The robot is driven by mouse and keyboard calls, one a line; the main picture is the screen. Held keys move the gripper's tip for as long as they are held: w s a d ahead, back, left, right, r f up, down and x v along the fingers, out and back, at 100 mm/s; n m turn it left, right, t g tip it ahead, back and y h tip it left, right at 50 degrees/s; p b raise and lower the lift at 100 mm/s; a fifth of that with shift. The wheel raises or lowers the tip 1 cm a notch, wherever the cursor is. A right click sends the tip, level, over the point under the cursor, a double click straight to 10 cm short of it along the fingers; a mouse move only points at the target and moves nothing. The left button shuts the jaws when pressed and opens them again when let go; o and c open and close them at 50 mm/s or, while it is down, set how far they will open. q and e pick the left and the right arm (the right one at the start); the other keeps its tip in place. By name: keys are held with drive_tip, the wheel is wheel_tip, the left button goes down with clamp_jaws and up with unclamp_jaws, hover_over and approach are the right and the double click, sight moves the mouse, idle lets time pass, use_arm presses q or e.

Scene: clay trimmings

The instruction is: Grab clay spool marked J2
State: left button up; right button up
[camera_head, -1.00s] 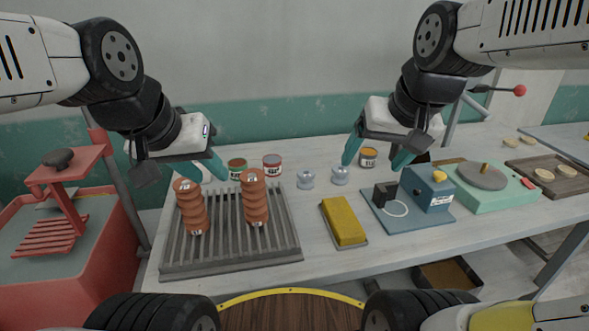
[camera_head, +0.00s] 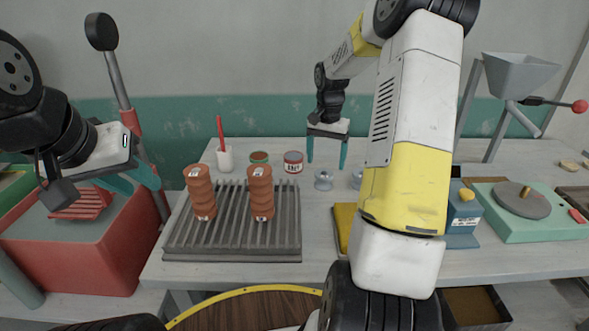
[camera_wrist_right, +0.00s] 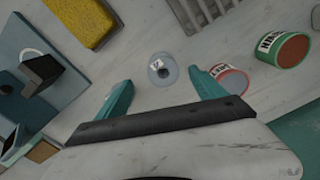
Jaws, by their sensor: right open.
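Two brown ribbed clay spools stand on the slatted grey rack (camera_head: 181,243): a left one (camera_head: 200,192) and a right one (camera_head: 261,193). Each has a small pale tag too small to read in the head view. My right gripper (camera_head: 327,155) is open and empty, above a small grey-blue rounded piece (camera_head: 323,180). In the right wrist view that piece (camera_wrist_right: 162,70) lies between the open fingers, apart from both; its mark is hard to read, possibly J2. A second such piece (camera_head: 357,180) is partly hidden by my right arm. My left gripper (camera_head: 130,180) is left of the rack, its opening unclear.
Two cans (camera_head: 259,158) (camera_head: 293,162) and a white cup with a red handle (camera_head: 225,158) stand behind the rack. A yellow block (camera_head: 344,222) and a blue device (camera_head: 463,215) are partly behind my right arm. A green turntable (camera_head: 525,225) is at right.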

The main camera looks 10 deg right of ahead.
sight(324, 173)
drive_tip(key=shift+w+a+f, duration=0.1)
drive_tip(key=shift+w+f, duration=0.15)
drive_tip(key=shift+f, duration=0.6)
wheel_tip(324, 173, down, 7)
drive_tip(key=shift+w+r, duration=0.1)
drive_tip(key=shift+w, duration=0.05)
drive_tip(key=shift+r, duration=0.1)
drive_tip(key=c, duration=1.7)
